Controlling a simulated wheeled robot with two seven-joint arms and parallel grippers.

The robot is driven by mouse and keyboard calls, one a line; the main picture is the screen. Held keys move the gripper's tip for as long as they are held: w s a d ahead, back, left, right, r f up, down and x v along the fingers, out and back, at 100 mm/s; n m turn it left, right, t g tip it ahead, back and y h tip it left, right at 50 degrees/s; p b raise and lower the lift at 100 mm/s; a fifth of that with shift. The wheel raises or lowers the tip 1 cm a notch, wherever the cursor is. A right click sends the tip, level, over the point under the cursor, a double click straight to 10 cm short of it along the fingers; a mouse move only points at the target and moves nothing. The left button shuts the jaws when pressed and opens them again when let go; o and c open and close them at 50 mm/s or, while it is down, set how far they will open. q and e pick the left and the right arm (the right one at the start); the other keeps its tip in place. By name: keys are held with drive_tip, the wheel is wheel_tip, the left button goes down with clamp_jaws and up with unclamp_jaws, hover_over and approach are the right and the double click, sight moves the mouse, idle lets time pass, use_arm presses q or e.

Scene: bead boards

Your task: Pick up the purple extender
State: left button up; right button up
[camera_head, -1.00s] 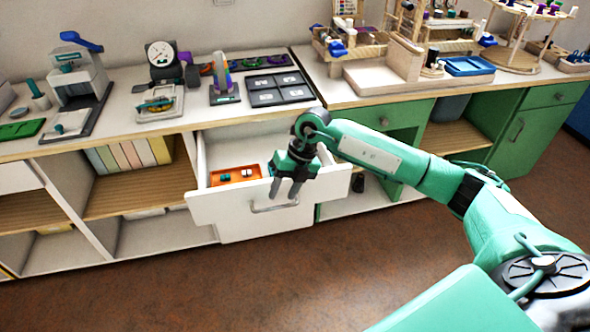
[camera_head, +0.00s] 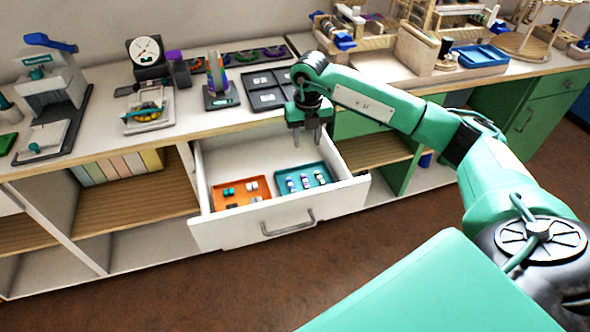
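The open drawer (camera_head: 215,236) holds an orange tray (camera_head: 232,204) and a teal tray (camera_head: 322,184). Small blue, white and purple pieces (camera_head: 304,182) lie in the teal tray. One of them may be the purple extender, but they are too small to tell apart. My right gripper (camera_head: 307,140) points down above the back right part of the drawer, behind the teal tray. Its two fingers are apart with nothing between them. My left gripper is not in view.
The counter above the drawer carries a dial gauge (camera_head: 146,52), a purple-topped cylinder (camera_head: 178,70), a dark compartment tray (camera_head: 266,98) and a press-like device (camera_head: 52,85). Wooden racks and a blue tray (camera_head: 480,56) stand at the right. The floor in front is clear.

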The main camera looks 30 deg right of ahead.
hover_over(304, 175)
wheel_tip(304, 175, down, 9)
drive_tip(key=shift+d+r, duration=0.1)
drive_tip(key=shift+r, duration=0.05)
wheel_tip(304, 175, down, 5)
drive_tip(key=shift+r, duration=0.1)
clamp_jaws()
idle(0.4)
